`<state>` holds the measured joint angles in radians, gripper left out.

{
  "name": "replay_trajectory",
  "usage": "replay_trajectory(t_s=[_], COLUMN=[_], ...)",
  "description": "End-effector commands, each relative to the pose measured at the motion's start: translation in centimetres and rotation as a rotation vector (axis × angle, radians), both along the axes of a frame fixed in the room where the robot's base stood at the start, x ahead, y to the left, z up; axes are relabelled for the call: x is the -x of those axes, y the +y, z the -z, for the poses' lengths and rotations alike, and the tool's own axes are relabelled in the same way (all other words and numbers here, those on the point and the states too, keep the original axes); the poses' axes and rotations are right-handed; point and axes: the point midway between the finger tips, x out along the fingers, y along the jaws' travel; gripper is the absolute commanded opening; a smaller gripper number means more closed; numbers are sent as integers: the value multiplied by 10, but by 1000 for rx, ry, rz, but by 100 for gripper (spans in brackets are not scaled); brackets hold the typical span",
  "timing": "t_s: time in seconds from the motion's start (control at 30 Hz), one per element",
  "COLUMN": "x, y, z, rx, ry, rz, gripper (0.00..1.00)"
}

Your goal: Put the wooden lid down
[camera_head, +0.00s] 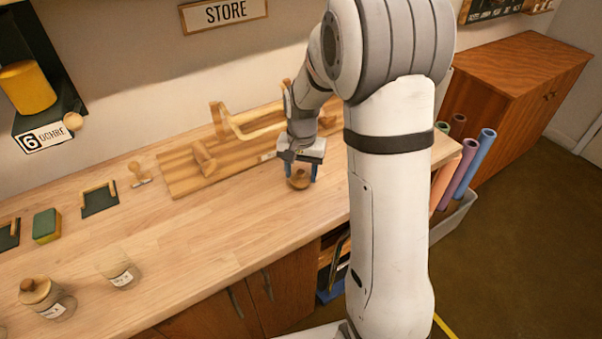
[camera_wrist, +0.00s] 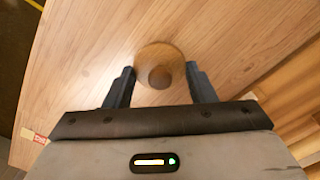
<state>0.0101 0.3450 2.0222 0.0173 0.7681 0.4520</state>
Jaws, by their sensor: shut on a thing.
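The wooden lid (camera_head: 299,181) is a round, light-brown disc with a knob on top. It is between the two fingers of my gripper (camera_head: 300,172), at the right part of the wooden worktop (camera_head: 225,228). In the wrist view the lid (camera_wrist: 160,57) lies knob toward the camera, with a dark finger at each side of its rim. My gripper (camera_wrist: 161,72) is shut on it. The lid is at or very near the worktop; I cannot tell whether it touches. The worktop around it is bare.
A slatted wooden board (camera_head: 185,171) with wooden pieces lies behind and left of my gripper. A glass jar (camera_head: 118,270) without a lid and a lidded jar (camera_head: 45,298) stand at front left. A green sponge (camera_head: 46,226) lies left. The worktop's right end is close.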

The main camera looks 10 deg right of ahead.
Motion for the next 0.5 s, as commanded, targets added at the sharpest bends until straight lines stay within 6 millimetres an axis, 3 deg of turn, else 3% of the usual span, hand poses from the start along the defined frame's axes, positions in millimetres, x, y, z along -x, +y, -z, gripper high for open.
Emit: replay_trajectory(t_s=[0.1,0.47,0.5], x=[1,0,0], y=[0,1,1], z=[11,16,15], rx=[0,0,0], ry=[2,0,0], rz=[0,-1,-1], gripper=[3,3,52])
